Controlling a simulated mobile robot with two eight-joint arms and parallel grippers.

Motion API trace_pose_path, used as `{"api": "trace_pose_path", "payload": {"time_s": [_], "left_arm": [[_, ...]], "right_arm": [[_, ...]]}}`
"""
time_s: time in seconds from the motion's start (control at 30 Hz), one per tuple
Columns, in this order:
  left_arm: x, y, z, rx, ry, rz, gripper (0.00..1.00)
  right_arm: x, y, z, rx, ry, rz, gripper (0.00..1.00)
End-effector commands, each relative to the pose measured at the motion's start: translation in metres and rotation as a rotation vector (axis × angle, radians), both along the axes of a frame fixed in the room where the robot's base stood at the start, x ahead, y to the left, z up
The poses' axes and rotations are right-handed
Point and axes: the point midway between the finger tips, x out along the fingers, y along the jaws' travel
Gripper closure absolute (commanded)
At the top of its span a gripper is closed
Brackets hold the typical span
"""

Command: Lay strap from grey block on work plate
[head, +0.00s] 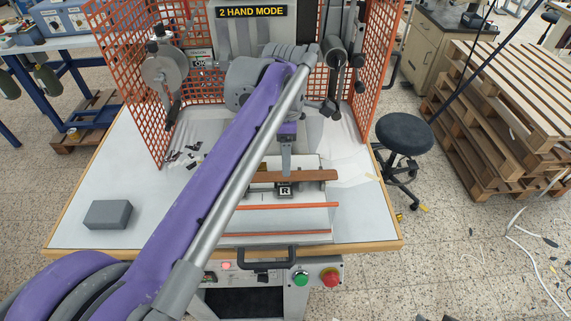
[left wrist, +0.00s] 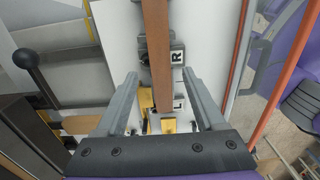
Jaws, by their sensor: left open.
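The brown strap (head: 318,175) lies across the middle of the white work plate (head: 305,221), along the dark fixture marked R. The grey block (head: 108,214) sits at the left front of the table with nothing on its top. My left gripper (head: 286,172) points down over the strap. In the left wrist view my left gripper (left wrist: 160,75) is open, with the strap (left wrist: 157,45) running between its spread fingers and a gap on each side. My arm hides the strap's left end in the head view. My right gripper is not in view.
Orange mesh guards (head: 128,70) flank the stamping machine. A black handle (head: 266,256) and the green (head: 300,278) and red (head: 330,277) buttons are at the front edge. Small scraps (head: 185,155) lie at the back left. The table around the grey block is clear.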

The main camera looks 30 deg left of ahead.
Motion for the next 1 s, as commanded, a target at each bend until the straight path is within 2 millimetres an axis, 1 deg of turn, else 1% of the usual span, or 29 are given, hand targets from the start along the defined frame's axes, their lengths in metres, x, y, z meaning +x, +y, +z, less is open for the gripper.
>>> {"api": "trace_pose_path", "payload": {"time_s": [0.03, 0.2, 0.3, 0.4, 0.53, 1.0], "left_arm": [[0.0, 0.0, 0.014, 0.001, -0.001, 0.0, 0.29], [0.0, 0.0, 0.049, 0.001, -0.001, 0.0, 0.29], [0.0, 0.0, 0.064, 0.001, -0.001, 0.0, 0.29], [0.0, 0.0, 0.074, 0.001, -0.001, 0.0, 0.29], [0.0, 0.0, 0.08, 0.0, 0.0, 0.0, 0.29], [0.0, 0.0, 0.08, 0.0, 0.0, 0.0, 0.29]], "right_arm": [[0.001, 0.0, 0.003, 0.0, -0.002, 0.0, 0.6], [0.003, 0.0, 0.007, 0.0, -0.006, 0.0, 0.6], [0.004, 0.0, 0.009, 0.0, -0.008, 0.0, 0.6], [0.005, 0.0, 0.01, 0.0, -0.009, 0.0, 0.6], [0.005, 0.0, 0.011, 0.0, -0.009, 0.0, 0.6], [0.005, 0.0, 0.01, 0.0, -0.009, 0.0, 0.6]]}}
